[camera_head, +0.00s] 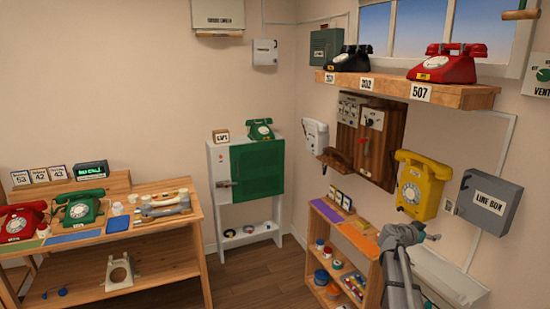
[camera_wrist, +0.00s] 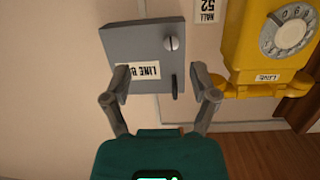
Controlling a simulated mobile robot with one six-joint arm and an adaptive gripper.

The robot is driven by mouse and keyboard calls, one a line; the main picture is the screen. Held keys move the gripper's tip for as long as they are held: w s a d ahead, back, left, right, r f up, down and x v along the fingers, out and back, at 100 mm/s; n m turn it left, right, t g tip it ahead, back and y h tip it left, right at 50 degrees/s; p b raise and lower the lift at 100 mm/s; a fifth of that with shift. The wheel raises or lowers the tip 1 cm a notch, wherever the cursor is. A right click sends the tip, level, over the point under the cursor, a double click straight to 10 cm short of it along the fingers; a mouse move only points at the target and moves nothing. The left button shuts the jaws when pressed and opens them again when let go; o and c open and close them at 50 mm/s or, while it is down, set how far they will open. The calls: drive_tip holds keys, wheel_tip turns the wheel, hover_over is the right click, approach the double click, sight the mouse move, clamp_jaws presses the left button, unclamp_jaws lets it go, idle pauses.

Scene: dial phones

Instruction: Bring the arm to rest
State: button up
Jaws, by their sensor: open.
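My gripper (camera_head: 430,235) is raised at the lower right of the head view, in front of the wall below the yellow wall phone (camera_head: 418,186) and the grey line box (camera_head: 486,205). In the wrist view my gripper (camera_wrist: 160,74) has its two fingers spread apart with nothing between them. The line box (camera_wrist: 138,46) shows beyond the fingers, with a round knob and a dark handle on its face. The yellow phone (camera_wrist: 245,45) is to the right of the fingers in that view. I cannot tell how far the fingertips are from the box.
A low wooden shelf (camera_head: 343,226) with jars stands left of my arm. A wall shelf (camera_head: 440,92) holds a black phone (camera_head: 349,59) and a red phone (camera_head: 446,65). A green cabinet (camera_head: 258,170) and a workbench (camera_head: 150,262) are farther left. Floor (camera_head: 262,285) is clear between.

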drive_tip(key=s+a+f+n+g+y, duration=0.2)
drive_tip(key=s+a+f+n+y, duration=0.2)
drive_tip(key=s+a, duration=0.3)
drive_tip(key=s+a+f+n+g+y, duration=0.1)
drive_tip(key=s+a+f+n+y, duration=0.4)
drive_tip(key=a, duration=1.2)
drive_tip(key=s+a+f+n+g+y, duration=0.2)
drive_tip(key=s+a+f+n+y, duration=0.3)
drive_tip(key=s+a, duration=0.6)
drive_tip(key=shift+s+a+f+g+y, duration=0.3)
drive_tip(key=shift+a+f+y, duration=0.3)
drive_tip(key=shift+a+f, duration=0.3)
drive_tip(key=shift+r, duration=0.1)
